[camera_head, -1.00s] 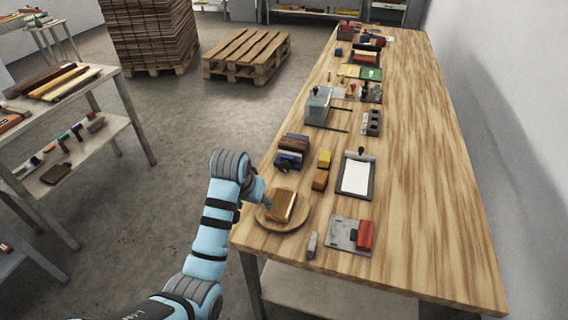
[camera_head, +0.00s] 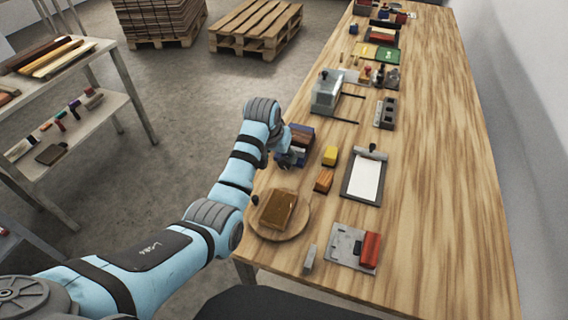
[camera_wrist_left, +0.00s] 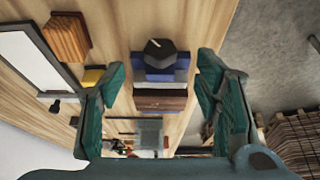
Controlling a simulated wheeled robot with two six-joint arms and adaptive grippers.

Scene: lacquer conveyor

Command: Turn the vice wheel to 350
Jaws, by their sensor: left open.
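The vice (camera_head: 301,137) stands at the left edge of the bench, with brown and dark blue blocks showing in the head view. In the left wrist view the vice (camera_wrist_left: 160,100) has a blue body and brown wood faces. Its black faceted wheel (camera_wrist_left: 160,52) carries a light mark; the angle cannot be read. My left gripper (camera_head: 286,156) is at the near side of the vice and hides part of it, the wheel included. In the left wrist view my left gripper (camera_wrist_left: 160,70) is open, its green fingers apart on either side of the wheel. My right gripper is not in view.
A round wooden plate (camera_head: 297,232) with a brown block (camera_head: 278,209) lies nearer me. Yellow (camera_head: 330,155) and orange (camera_head: 324,180) blocks and a clipboard (camera_head: 346,191) lie right of the vice. A grey press (camera_head: 325,92) stands beyond. The bench's right side is clear.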

